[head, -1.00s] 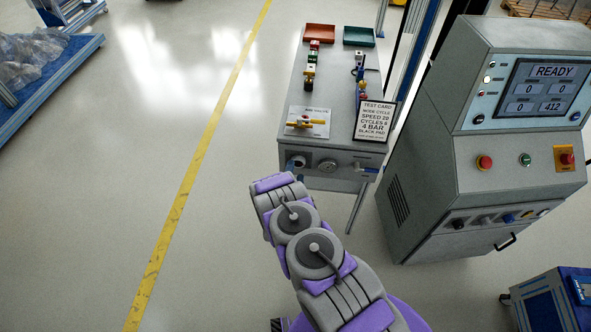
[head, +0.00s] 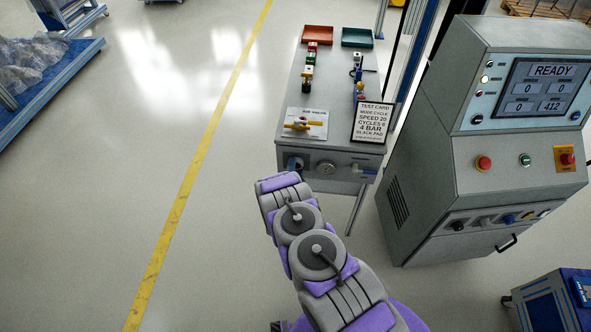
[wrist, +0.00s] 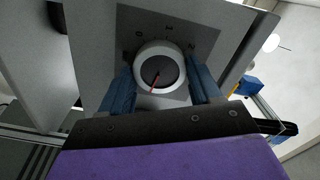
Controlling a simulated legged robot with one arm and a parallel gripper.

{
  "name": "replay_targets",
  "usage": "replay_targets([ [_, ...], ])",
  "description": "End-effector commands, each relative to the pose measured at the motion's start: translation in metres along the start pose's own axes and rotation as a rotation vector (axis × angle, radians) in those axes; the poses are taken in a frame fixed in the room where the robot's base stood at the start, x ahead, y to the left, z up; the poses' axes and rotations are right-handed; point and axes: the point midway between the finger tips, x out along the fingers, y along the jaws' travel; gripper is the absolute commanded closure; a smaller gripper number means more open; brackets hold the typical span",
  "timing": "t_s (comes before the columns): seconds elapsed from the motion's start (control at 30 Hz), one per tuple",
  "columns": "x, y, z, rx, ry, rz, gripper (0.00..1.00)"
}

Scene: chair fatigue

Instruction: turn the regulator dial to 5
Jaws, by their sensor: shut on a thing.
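The regulator dial (wrist: 160,72) is a round knob with a pale rim, a dark face and a red pointer line. It sits on a grey plate in the wrist view. The pointer runs down and slightly left in that picture. In the head view my arm ends at the bench front, where the dial is mostly hidden by my gripper.
The bench (head: 288,128) carries an air valve (head: 303,125) with a yellow handle, a test card (head: 372,122), and red (head: 317,34) and green (head: 357,37) trays. A gauge (head: 326,168) is on its front. A grey control cabinet (head: 480,130) reading READY stands close right.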

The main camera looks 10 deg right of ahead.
Motion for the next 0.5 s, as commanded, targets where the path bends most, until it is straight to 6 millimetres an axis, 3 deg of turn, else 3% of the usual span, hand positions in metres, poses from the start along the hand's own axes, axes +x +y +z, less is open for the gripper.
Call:
replay_targets([
  [0.2,-0.0008,0.0025,-0.0003,-0.004,0.002,0.005,0.68],
  [0.5,-0.0019,0.0026,0.0003,-0.141,-0.002,0.009,0.68],
])
